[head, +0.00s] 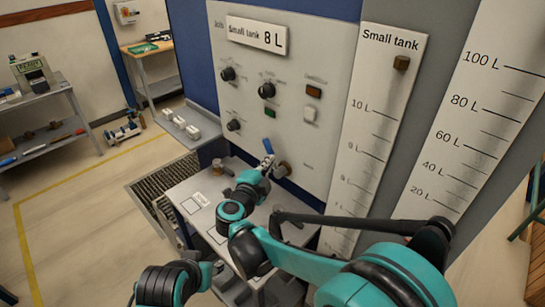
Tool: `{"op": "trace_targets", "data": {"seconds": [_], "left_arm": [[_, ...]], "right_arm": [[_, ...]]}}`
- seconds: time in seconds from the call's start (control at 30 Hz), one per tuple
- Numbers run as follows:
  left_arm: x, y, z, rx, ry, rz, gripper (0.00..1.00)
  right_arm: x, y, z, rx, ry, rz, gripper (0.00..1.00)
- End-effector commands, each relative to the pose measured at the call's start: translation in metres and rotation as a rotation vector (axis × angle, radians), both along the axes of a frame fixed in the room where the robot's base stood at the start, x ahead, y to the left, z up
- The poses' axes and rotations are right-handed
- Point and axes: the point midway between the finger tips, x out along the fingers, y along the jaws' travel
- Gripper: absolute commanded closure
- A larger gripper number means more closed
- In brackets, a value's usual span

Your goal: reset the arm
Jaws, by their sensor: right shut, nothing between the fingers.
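My right arm reaches from the lower right across the small bench to the lower part of the meter panel (322,84). My right gripper (267,163) is small in the picture, close to the panel's lower edge, shut and empty. A blue-tipped lever (267,146) shows right at the gripper's tip; I cannot tell whether they touch. A round brown-grey knob (282,170) sits just right of the gripper.
The panel carries several black knobs (266,90), coloured buttons (313,92) and a "Small tank 8 L" display (257,36). Tank scales (375,120) stand to the right. The bench (195,200) lies below. A shelf with tools (45,145) is at left; the floor (90,220) between is open.

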Motion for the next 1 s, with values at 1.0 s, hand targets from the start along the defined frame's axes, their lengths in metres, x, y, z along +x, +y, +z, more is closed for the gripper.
{"op": "trace_targets", "data": {"seconds": [1.0], "left_arm": [[0.0,0.0,-0.024,0.0,0.0,0.0,0.61]], "right_arm": [[-0.076,-0.046,0.092,-0.655,-0.111,0.654,1.0]]}}
